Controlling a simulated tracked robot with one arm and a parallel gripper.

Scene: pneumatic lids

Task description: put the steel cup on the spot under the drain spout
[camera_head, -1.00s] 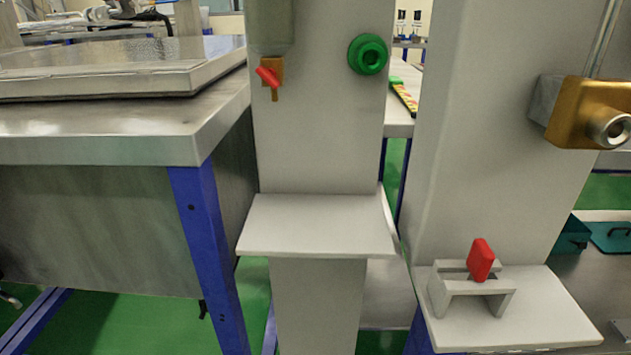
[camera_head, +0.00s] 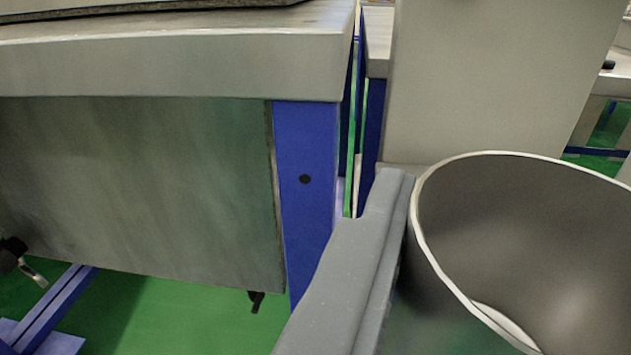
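The steel cup (camera_head: 545,240) fills the lower right, very close, seen from above and cut off by the frame edges. Its inside is grey, with a bright patch low down. One grey finger of my gripper (camera_head: 350,270) stands along the cup's left side, at or against the wall below the rim. The other finger is out of view, so the grip on the cup cannot be made out. A pale grey pillar (camera_head: 490,80) rises behind the cup. A small strip of its shelf (camera_head: 398,169) shows beside the rim; the rest is hidden. The drain spout is out of view.
A steel-topped table (camera_head: 170,65) with a blue leg (camera_head: 304,190) and a grey side panel (camera_head: 130,180) stands at the left, close to my finger. A narrow gap separates it from the pillar. Green floor (camera_head: 180,315) shows below.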

